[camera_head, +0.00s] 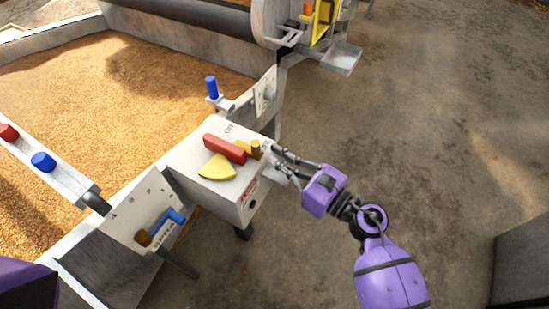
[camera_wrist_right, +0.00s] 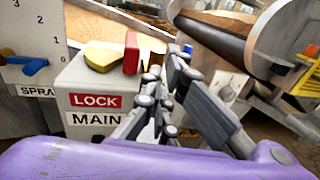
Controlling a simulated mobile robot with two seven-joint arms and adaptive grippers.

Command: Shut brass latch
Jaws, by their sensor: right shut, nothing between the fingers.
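A small brass latch (camera_head: 255,149) stands on top of the white control box (camera_head: 197,150), at the right end of a red bar handle (camera_head: 222,147) and near a yellow quarter disc (camera_head: 217,168). In the right wrist view the brass latch (camera_wrist_right: 152,74) is partly hidden behind my fingers. My right gripper (camera_head: 276,157) is shut and empty, just right of the latch at the box's edge. Its fingers (camera_wrist_right: 176,68) show close to the latch in the wrist view; I cannot tell whether they touch. My left gripper is not in view.
A LOCK label (camera_wrist_right: 96,101) and MAIN label are on the box front. A blue post (camera_head: 211,87) stands behind the box. A grain bed (camera_head: 110,90) fills the left; open floor lies right.

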